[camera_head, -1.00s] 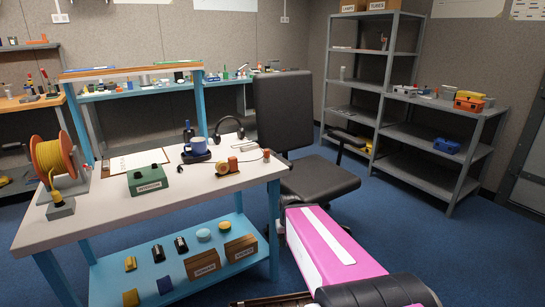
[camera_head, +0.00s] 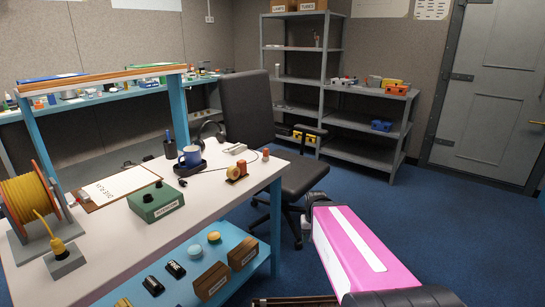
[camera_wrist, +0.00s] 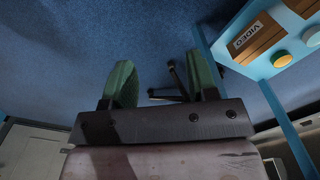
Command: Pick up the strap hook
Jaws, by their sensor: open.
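I cannot make out a clear strap hook in either view. On the near white bench (camera_head: 130,243), a yellow cable runs from a spool (camera_head: 25,205) to a yellow end piece on a grey block (camera_head: 64,260). A small orange-and-yellow item (camera_head: 237,171) with a dark cord sits near the bench's right end. I cannot tell whether either is the hook. My gripper (camera_wrist: 161,78) is open and empty in the wrist view, its green fingers apart over blue floor. In the head view my pink arm is low at right, clear of the bench top; the fingers are not visible there.
Floor is free at right, before grey shelves (camera_head: 365,150).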

